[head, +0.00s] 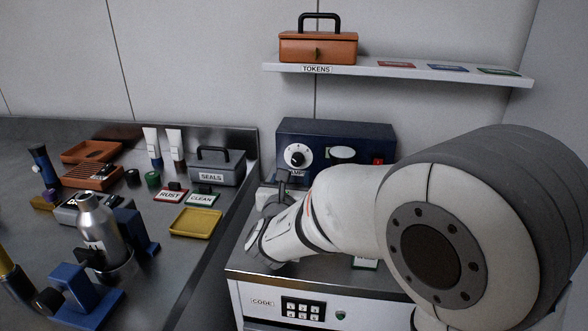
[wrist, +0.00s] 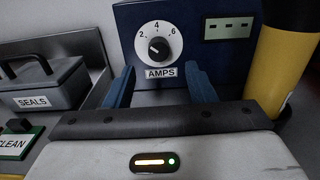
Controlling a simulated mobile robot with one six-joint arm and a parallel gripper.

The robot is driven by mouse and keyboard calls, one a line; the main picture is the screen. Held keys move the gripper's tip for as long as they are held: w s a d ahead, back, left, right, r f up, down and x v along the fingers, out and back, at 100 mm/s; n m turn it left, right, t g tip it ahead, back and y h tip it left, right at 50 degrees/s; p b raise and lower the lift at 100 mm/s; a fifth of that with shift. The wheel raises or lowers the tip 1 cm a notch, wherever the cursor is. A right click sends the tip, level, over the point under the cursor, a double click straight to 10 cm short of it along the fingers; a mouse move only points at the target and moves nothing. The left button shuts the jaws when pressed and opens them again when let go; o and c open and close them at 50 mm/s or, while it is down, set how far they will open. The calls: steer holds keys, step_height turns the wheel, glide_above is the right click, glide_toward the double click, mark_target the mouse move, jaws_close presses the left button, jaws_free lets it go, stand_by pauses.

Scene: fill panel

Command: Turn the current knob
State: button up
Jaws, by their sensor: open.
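The current knob (wrist: 158,47) is a black knob on a white round dial marked 2, 4 and 6, above an AMPS label. It sits on the front of a dark blue box, and in the head view the knob (head: 297,157) shows left of centre on that box (head: 345,133). My gripper (wrist: 160,82) is open, with its two blue fingers apart, pointing toward the panel. The fingers stand below and to either side of the dial, with the AMPS label between them. The knob is not between the fingertips.
A grey SEALS box (head: 217,167) and a CLEAN card (head: 202,197) stand to the left. A yellow cylinder (wrist: 284,60) stands close on the right in the wrist view. A white shelf (head: 420,72) with an orange box (head: 318,47) hangs above.

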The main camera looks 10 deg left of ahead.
mark_target(297, 162)
steer(key=w, duration=0.7)
steer(key=shift+w+a, duration=0.1)
steer(key=shift+a, duration=0.1)
